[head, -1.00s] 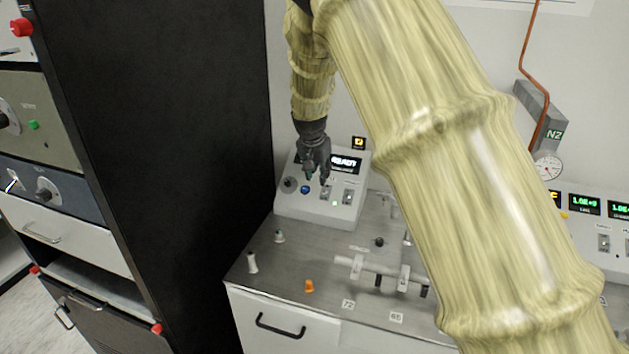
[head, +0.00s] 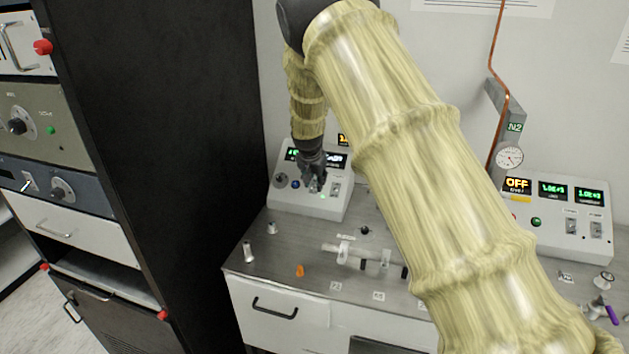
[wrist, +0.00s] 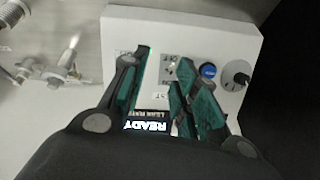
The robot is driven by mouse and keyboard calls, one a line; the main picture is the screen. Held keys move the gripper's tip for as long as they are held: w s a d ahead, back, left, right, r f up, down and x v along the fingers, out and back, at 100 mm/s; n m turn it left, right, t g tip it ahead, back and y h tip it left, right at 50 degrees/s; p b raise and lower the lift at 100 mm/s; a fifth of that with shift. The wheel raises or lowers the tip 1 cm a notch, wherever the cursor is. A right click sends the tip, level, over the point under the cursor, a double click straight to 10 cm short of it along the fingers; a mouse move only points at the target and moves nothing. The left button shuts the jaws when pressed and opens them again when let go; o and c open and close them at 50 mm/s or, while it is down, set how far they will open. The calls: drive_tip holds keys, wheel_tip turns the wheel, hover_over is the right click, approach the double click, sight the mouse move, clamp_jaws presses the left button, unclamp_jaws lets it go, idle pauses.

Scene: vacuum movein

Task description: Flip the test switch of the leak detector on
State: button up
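The leak detector (head: 300,203) is a white sloped box on the bench; its display reads READY in the wrist view (wrist: 150,127). My gripper (head: 314,188) points down close over its panel. In the wrist view my two green-padded fingers (wrist: 160,75) are apart, with nothing seen held between them. The panel appears upside down there. A switch area with an OFF label (wrist: 170,65) shows between and behind the fingers, its lever mostly hidden. In the head view another toggle switch (head: 336,189) stands right of my gripper. I cannot tell the test switch's position or whether I touch it.
A blue button (wrist: 208,70) and a black knob (wrist: 237,78) sit beside the fingers on the panel. A dark cabinet (head: 190,130) stands left. Pipe fittings (head: 345,252) and small caps lie on the bench (head: 285,250) in front. A second instrument (head: 552,235) stands right.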

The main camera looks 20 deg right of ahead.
sight(313, 187)
drive_tip(key=shift+g, duration=0.3)
drive_tip(key=w+f, duration=0.5)
drive_tip(key=shift+w+a+f, duration=0.1)
drive_tip(key=shift+f, duration=0.05)
drive_tip(key=shift+s+r, duration=0.35)
drive_tip(key=shift+s, duration=0.05)
drive_tip(key=shift+s+d+r, duration=0.3)
drive_tip(key=shift+s+r, duration=0.25)
drive_tip(key=shift+s, duration=0.2)
drive_tip(key=c, duration=0.3)
drive_tip(key=shift+a, duration=0.15)
drive_tip(key=c, duration=0.3)
drive_tip(key=shift+w+a+f, duration=0.25)
drive_tip(key=shift+w+f, duration=0.05)
clamp_jaws()
drive_tip(key=shift+s+d+f, duration=0.15)
drive_tip(key=shift+d+g+y+p, duration=0.15)
drive_tip(key=shift+g+y+p, duration=0.15)
drive_tip(key=shift+g+y, duration=0.15)
